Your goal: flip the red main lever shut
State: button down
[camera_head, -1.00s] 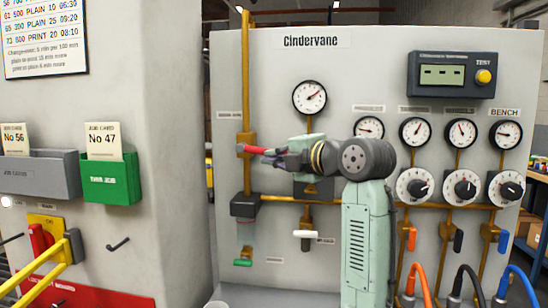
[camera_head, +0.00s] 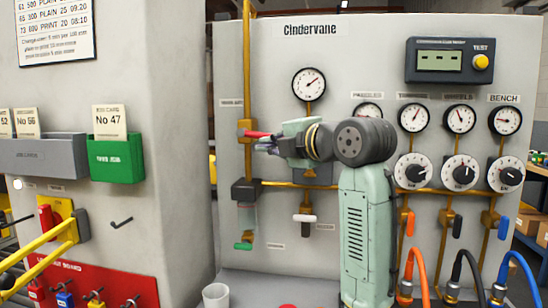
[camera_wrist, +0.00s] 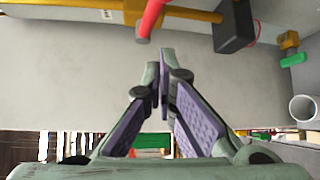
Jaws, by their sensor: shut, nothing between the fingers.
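The red main lever (camera_head: 258,134) sits on the brass valve of the vertical pipe at the left of the grey panel. It points to the right, across the pipe. In the wrist view the lever (camera_wrist: 153,14) enters from the top, with its rounded end just ahead of the fingertips. My gripper (camera_head: 264,147) is shut and empty, just below the lever's free end in the head view. In the wrist view my gripper's fingertips (camera_wrist: 166,58) are together, slightly right of the lever's end. Whether they touch the lever cannot be told.
A dark block (camera_head: 245,190) with a clear bowl is on the pipe below the lever. A white-handled valve (camera_head: 303,218) is to its right. Gauges and dials fill the panel's right side. A grey cup (camera_head: 216,295) stands below. A concrete pillar with a green card box (camera_head: 117,160) is at left.

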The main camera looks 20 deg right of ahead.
jog(key=s+r, duration=0.1)
jog(key=s, duration=0.1)
jog(key=s+r, duration=0.2)
jog(key=shift+a+r+b, duration=0.25)
jog(key=shift+a+b, duration=0.1)
jog(key=shift+a, duration=0.05)
